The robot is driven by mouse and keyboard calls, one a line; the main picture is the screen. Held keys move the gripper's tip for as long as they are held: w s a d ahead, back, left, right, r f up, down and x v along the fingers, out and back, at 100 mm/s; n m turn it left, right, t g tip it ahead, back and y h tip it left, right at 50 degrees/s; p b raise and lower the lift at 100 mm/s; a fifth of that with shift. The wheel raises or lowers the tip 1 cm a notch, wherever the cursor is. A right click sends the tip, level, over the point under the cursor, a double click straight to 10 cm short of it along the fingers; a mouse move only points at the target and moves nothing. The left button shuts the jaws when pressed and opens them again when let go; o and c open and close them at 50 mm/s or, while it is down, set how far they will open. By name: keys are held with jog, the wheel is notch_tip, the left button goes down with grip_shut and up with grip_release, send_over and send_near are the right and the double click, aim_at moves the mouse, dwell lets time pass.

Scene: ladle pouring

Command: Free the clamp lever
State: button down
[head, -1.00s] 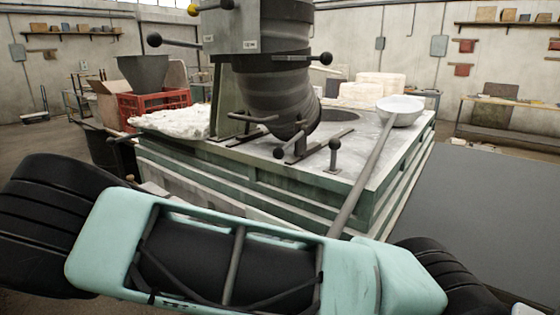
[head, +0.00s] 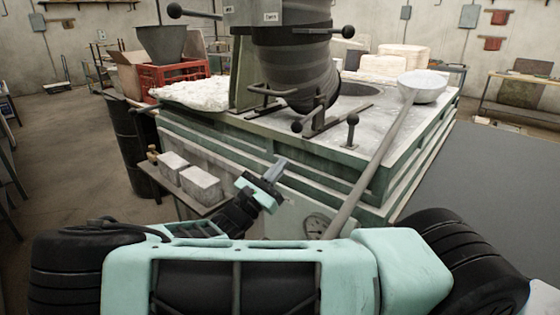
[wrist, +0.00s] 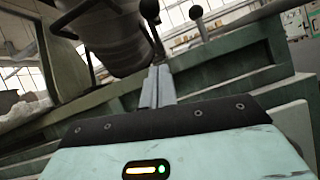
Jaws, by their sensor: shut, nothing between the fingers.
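My gripper (head: 274,172) is in front of the green-sided furnace block, just below its top edge, with its fingers together and empty. In the wrist view the closed fingers (wrist: 157,88) point toward the block's edge. Several black ball-knobbed levers show; which one is the clamp lever I cannot tell. A low lever (head: 309,115) sits at the foot of the dark ribbed spout (head: 293,75), beyond my gripper and apart from it. A short upright knobbed lever (head: 351,131) stands to its right. Two ball knobs also show in the wrist view, the left one (wrist: 149,9) nearer the spout.
A long-handled ladle (head: 423,87) rests across the block's right side, its handle slanting down toward my arm. Pale blocks (head: 200,184) sit on a low shelf at the left. A dark drum (head: 133,140) stands behind. Open floor lies further left.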

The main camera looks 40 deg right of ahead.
aim_at(311, 116)
jog(key=d+r+p, duration=0.4)
jog(key=d+r, duration=0.1)
jog(key=r, duration=0.2)
jog(key=shift+s+d+r, duration=0.2)
jog(key=shift+d, duration=0.15)
